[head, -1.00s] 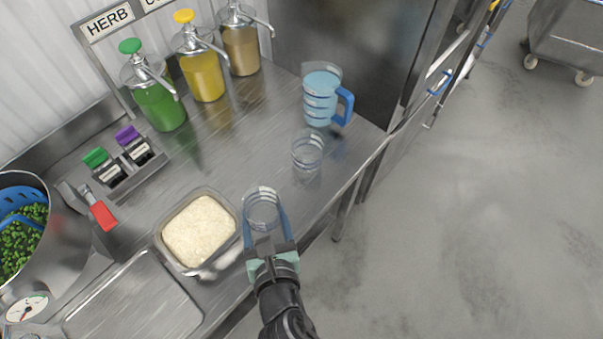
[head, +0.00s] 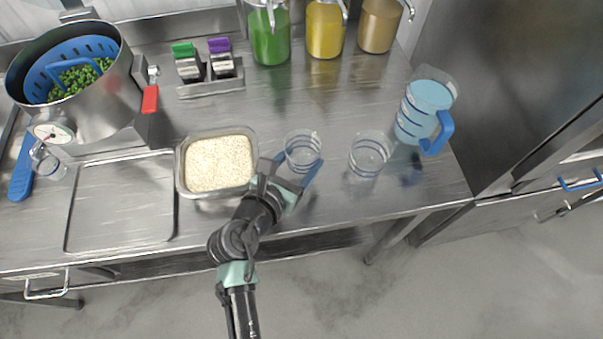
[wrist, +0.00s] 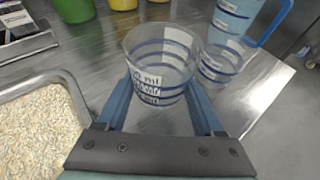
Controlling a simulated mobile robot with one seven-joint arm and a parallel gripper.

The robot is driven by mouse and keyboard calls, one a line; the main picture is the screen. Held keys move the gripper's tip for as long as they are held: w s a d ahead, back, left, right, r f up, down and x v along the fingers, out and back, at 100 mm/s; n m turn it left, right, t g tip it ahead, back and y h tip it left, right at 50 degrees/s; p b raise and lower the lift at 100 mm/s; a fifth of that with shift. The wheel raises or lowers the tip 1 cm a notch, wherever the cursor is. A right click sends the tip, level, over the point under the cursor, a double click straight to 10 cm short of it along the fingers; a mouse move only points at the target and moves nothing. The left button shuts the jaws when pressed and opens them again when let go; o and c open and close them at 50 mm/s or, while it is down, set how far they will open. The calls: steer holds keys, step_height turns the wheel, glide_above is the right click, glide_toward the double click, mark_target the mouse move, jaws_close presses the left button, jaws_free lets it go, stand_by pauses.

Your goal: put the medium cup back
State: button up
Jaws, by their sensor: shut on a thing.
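A clear cup with blue bands (head: 302,150) is between the two blue fingers of my gripper (head: 292,172), just right of the rice container. My gripper is shut on this cup, which is upright and looks empty. In the wrist view the same cup (wrist: 161,65) fills the middle, with a printed label on its side, too blurred to read fully. A second clear banded cup (head: 369,156) stands on the counter to its right, apart from it. I cannot tell whether the held cup touches the counter.
A rice container (head: 180,172) stands left of my gripper. A jug of blue liquid (head: 425,108) stands at the right. A steel pot with peas (head: 105,115) and an empty tray (head: 120,205) are at the left. The counter behind the cups is clear.

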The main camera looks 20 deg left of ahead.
mark_target(299, 176)
steer(key=shift+d+f+b, duration=0.1)
steer(key=shift+f+b, duration=0.4)
steer(key=shift+f, duration=2.1)
steer(key=o, duration=1.5)
steer(key=shift+f, duration=0.1)
steer(key=shift+o, duration=0.2)
steer(key=shift+r, duration=0.25)
steer(key=shift+s, duration=0.35)
steer(key=v, duration=1.1)
steer(key=shift+s+r, duration=0.1)
steer(key=shift+r, duration=0.05)
